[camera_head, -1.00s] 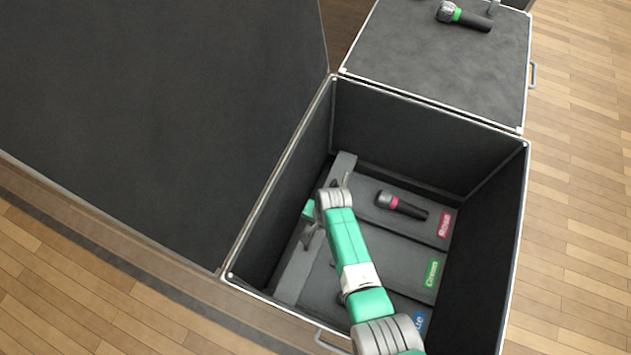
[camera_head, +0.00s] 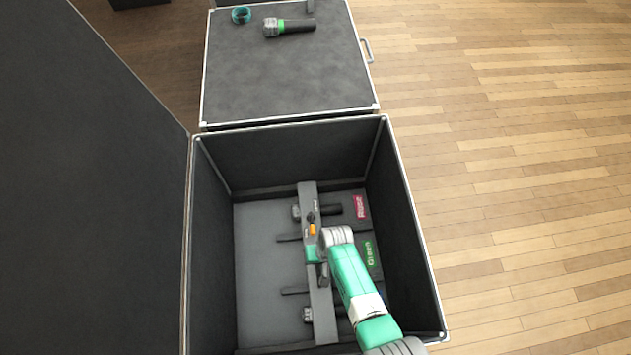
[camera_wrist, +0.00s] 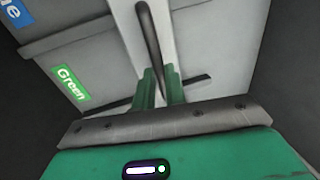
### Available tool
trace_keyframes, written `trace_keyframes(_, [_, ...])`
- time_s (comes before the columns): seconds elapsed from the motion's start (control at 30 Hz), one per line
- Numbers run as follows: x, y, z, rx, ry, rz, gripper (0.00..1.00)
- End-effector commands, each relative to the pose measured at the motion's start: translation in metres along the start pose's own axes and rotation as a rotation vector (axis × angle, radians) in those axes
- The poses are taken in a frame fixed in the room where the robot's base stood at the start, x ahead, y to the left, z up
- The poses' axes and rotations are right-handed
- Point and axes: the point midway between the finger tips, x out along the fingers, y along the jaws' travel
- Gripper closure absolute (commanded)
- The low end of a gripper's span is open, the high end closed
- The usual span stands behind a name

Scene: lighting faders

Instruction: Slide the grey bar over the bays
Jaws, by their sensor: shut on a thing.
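The grey bar (camera_head: 320,303) lies across the bays inside the open case, over the middle of the microphones there. My gripper (camera_head: 322,272) is shut on the bar's dark handle, which shows between the fingers in the wrist view (camera_wrist: 151,45). A microphone (camera_head: 333,210) lies under the bar in the bay with the Rose label (camera_head: 361,207). Another microphone (camera_head: 308,315) shows at the near end, partly hidden by the bar. The Green label (camera_head: 369,253) marks the middle bay, where I see no microphone. The blue label shows in the wrist view (camera_wrist: 14,12).
The case's walls (camera_head: 290,157) stand close around my arm. A small orange part (camera_head: 312,229) sits on the bar. The big lid (camera_head: 80,180) stands at left.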

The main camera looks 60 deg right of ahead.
Motion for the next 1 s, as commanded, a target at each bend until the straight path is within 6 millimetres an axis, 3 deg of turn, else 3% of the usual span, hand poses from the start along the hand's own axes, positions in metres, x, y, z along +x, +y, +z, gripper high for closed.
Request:
trace_keyframes(0.37, [-0.001, 0.002, -0.001, -0.002, 0.001, 0.002, 1.0])
trace_keyframes(0.4, [-0.001, 0.002, -0.001, -0.002, 0.001, 0.002, 0.8])
trace_keyframes(0.47, [-0.001, 0.002, 0.0, -0.002, 0.001, 0.002, 0.68])
trace_keyframes(0.73, [-0.001, 0.001, 0.0, -0.002, 0.0, 0.001, 0.66])
trace_keyframes(0.83, [-0.014, 0.0, 0.0, -0.002, 0.001, 0.001, 0.66])
trace_keyframes(1.0, [-0.052, 0.0, 0.0, -0.001, 0.002, 0.001, 0.66])
